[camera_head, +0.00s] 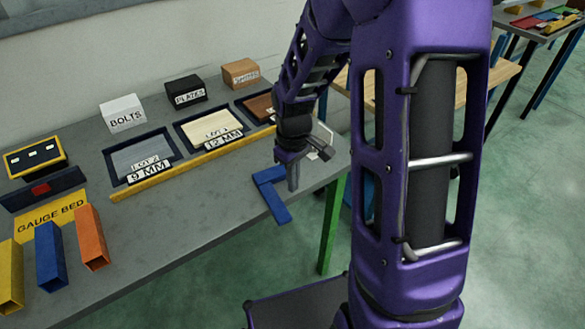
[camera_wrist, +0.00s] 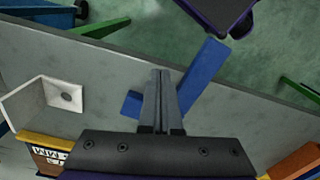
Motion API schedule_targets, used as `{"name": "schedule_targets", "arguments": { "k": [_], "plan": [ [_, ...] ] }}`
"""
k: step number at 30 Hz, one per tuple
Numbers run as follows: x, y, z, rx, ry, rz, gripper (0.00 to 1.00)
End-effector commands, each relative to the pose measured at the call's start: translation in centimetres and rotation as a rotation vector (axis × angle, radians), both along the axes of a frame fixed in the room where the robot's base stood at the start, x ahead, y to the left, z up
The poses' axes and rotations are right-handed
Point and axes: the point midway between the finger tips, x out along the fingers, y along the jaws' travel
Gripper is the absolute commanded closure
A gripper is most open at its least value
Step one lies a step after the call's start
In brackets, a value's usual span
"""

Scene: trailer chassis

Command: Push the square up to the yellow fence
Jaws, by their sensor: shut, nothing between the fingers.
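The square is a flat blue L-shaped piece (camera_head: 277,203) on the grey bench near its right front edge, and in the wrist view it (camera_wrist: 203,75) shows on both sides of my fingers. The yellow fence (camera_head: 165,180) is a long yellow strip behind it, in front of the trays; a piece of yellow strip (camera_wrist: 40,142) shows at the wrist view's lower left. Bench shows between square and fence. My gripper (camera_head: 293,187) is shut and empty, pointing down inside the square's angle; whether it touches is unclear. In the wrist view, the fingers (camera_wrist: 161,75) hide the square's corner.
Behind the fence stand trays of plates (camera_head: 140,157) and labelled boxes (camera_head: 121,112). A white bracket-like piece (camera_wrist: 65,94) lies near my gripper. The bench middle is clear.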

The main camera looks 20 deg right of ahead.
Motion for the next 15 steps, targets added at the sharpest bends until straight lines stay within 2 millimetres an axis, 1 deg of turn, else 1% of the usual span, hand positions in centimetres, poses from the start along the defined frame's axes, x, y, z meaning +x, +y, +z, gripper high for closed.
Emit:
{"name": "schedule_targets", "arguments": {
  "k": [1,2,6,9,15],
  "plan": [
    [-0.1,0.0,-1.4,0.001,0.005,0.001,1.00],
    [-0.1,0.0,-1.9,0.000,0.004,0.001,1.00],
    [1.9,1.2,-1.7,0.000,-0.002,0.003,1.00],
    [2.8,1.7,-1.7,0.001,-0.001,0.001,1.00],
    [3.5,2.0,-1.6,0.000,-0.001,-0.001,1.00]
  ]
}}
